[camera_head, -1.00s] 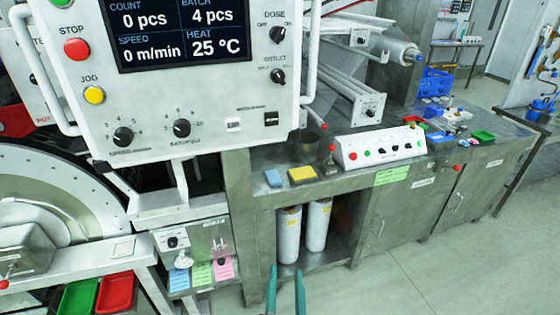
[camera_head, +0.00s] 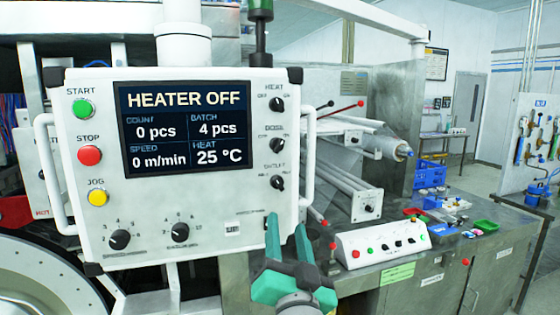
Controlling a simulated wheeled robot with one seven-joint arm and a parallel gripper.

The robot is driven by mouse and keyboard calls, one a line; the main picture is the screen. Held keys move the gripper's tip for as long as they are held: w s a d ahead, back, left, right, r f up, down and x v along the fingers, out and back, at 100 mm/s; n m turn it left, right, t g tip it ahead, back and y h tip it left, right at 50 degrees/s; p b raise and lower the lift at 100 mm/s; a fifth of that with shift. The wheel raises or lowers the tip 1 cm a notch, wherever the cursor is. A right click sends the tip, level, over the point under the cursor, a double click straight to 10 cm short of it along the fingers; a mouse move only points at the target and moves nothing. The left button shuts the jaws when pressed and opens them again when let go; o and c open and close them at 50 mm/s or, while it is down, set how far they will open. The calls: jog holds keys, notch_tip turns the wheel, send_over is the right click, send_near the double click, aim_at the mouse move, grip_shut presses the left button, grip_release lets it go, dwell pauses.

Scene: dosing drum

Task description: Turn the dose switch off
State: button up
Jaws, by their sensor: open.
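The dose switch (camera_head: 277,146) is a black rotary knob on the right side of the white control panel (camera_head: 215,218), between the heat knob (camera_head: 277,105) above and the outlet knob (camera_head: 278,183) below. Its pointer direction is too small to tell surely. The panel's screen (camera_head: 185,129) reads HEATER OFF, 0 pcs, batch 4 pcs, 0 m/min and 25 °C. My gripper (camera_head: 286,222) has green fingers, open and empty, pointing up in front of the panel's lower right corner. It is below the dose switch and appears apart from it.
Start (camera_head: 83,109), stop (camera_head: 89,156) and jog (camera_head: 97,198) buttons line the panel's left side. A white handle (camera_head: 308,155) runs along its right edge. A smaller white control box (camera_head: 382,246) stands on the steel bench at right.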

send_near(279, 148)
jog(key=x, duration=0.8)
jog(key=shift+w+r, duration=0.1)
jog(key=shift+w, duration=0.2)
jog(key=c, duration=1)
